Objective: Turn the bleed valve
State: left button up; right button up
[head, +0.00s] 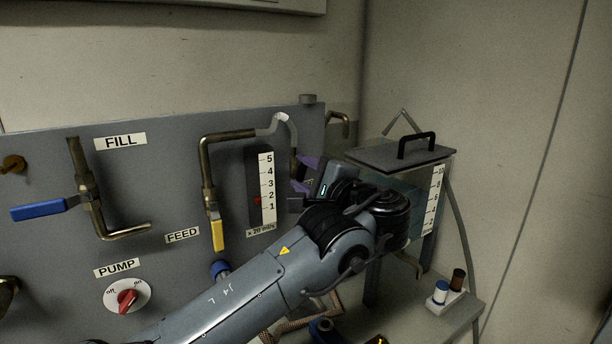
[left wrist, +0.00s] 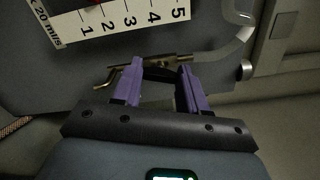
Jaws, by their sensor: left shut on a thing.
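The bleed valve appears as a small brass fitting (left wrist: 182,58) on the pipe beside the flow scale in the left wrist view, with a dark handle (left wrist: 160,73) below it. My left gripper (left wrist: 159,78) has its two purple fingers on either side of this handle and is shut on it. In the head view the left gripper (head: 303,175) is at the panel just right of the flow scale (head: 267,188). My forearm and wrist hide much of the valve there. My right gripper is not in view.
The grey panel carries a blue fill lever (head: 38,210), a yellow feed lever (head: 218,235) and a red pump knob (head: 127,298). A clear tank with a grey lid (head: 375,156) stands close right of my wrist. A holder with two small bottles (head: 440,291) is at lower right.

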pick_arm(q)
jog(key=o, duration=1.1)
jog(key=shift+c, duration=0.2)
jog(key=shift+s, duration=0.1)
